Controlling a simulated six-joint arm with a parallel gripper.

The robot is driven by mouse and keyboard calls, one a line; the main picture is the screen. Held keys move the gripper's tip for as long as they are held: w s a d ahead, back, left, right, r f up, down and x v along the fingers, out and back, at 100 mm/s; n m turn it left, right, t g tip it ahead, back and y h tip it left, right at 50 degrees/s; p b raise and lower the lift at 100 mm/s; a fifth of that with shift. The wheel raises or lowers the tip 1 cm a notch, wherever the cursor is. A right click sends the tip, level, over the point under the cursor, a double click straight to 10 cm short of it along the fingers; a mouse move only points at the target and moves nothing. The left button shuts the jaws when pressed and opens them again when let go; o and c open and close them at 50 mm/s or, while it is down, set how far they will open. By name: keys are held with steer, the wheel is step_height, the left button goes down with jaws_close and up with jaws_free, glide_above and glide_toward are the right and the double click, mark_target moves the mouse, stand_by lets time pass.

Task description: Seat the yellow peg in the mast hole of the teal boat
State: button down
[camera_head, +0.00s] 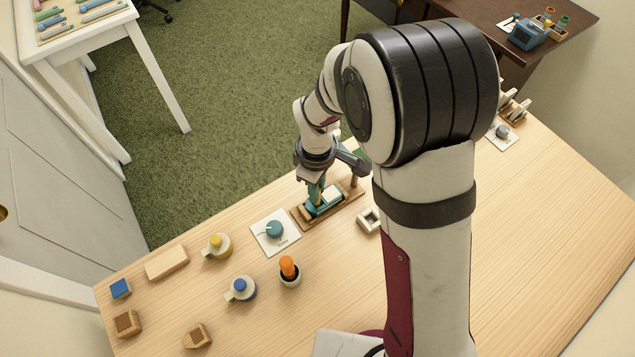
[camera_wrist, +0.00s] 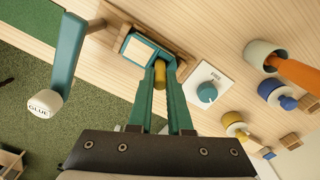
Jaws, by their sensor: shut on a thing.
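The teal boat (camera_head: 325,204) with its pale cabin block sits in a wooden cradle (camera_head: 298,219) near the table's far edge. It also shows in the wrist view (camera_wrist: 128,47). My gripper (camera_wrist: 165,88) is shut on the yellow peg (camera_wrist: 160,74), which stands between the teal fingertips. In the head view my gripper (camera_head: 316,191) points down over the left end of the boat. The peg's lower end is at the boat beside the cabin block. The mast hole is hidden, and I cannot tell whether the peg is in it.
A white card with a teal knob (camera_head: 275,231), yellow and blue round pots (camera_head: 217,246) (camera_head: 240,289) and a cup with an orange item (camera_head: 289,273) stand left and nearer. The front right tabletop is clear.

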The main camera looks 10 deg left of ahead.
steer(key=c, duration=0.8)
jaws_free()
steer(key=shift+f, duration=0.1)
steer(key=shift+c, duration=0.2)
step_height(320, 180, up, 11)
steer(key=s+d+r+m, duration=0.5)
steer(key=s+d+m, duration=0.1)
steer(key=d+m, duration=0.2)
steer(key=s+d+m+y, duration=0.1)
steer(key=s+d+m, duration=0.4)
steer(key=s+m, duration=0.7)
steer(key=shift+s+d+f+y, duration=0.2)
steer(key=shift+s+y, duration=0.2)
steer(key=shift+s, duration=0.25)
